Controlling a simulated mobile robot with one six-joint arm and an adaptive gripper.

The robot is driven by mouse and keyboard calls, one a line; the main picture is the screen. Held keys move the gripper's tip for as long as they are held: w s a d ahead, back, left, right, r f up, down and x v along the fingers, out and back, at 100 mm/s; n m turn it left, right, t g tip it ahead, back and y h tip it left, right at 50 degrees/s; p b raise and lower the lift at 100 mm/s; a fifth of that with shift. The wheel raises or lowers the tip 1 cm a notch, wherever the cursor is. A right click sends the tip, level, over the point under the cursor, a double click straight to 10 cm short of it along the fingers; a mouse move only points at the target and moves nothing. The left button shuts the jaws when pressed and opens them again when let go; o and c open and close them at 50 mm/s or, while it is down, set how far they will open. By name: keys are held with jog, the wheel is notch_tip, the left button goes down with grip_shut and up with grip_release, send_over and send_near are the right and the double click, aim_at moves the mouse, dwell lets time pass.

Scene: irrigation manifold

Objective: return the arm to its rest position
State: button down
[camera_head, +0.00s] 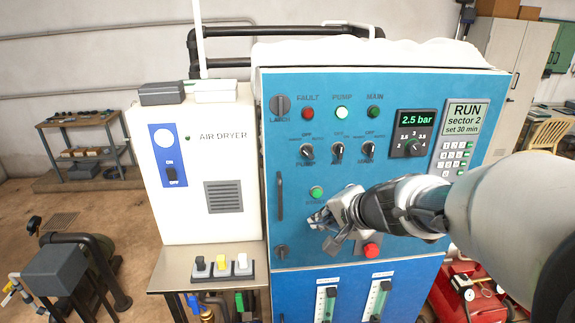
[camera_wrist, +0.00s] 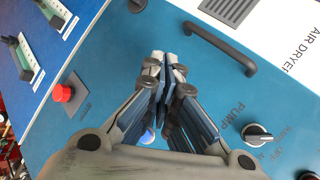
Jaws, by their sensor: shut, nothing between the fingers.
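My gripper (camera_head: 322,217) is in front of the lower middle of the blue control panel (camera_head: 297,84), with my arm reaching in from the right. In the wrist view my gripper (camera_wrist: 161,60) has its fingertips together with nothing between them. It hides part of the panel behind it. A lit green button (camera_head: 316,192) shows just above the gripper in the head view. A red button (camera_head: 371,250) sits below my wrist, and it also shows at the left of the wrist view (camera_wrist: 62,93). I cannot tell whether the fingertips touch the panel.
The white air dryer (camera_head: 190,190) stands left of the panel, above a ledge with three switches (camera_head: 222,265). A dark door handle (camera_head: 280,196) sticks out left of my gripper. A red compressor (camera_head: 468,290) stands at lower right.

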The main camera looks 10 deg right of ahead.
jog(key=s+a+f+n+g+b, duration=0.2)
jog(key=s+f+n+b, duration=0.25)
jog(key=s, duration=0.45)
jog(key=s+a+f+n+g+b, duration=0.1)
jog(key=s+a+f+n+b, duration=0.2)
jog(key=s+f+b, duration=0.45)
jog(key=s+d+f+n+h+b, duration=0.1)
jog(key=s+d+f+h, duration=0.1)
jog(key=s, duration=0.4)
jog(key=s+d+f+n+g+h+b, duration=0.1)
jog(key=s+d+f+n+b, duration=0.1)
jog(key=s, duration=0.4)
jog(key=shift+d+f+h, duration=0.4)
jog(key=shift+d+f, duration=0.25)
jog(key=shift+d, duration=0.35)
jog(key=shift+n, duration=0.25)
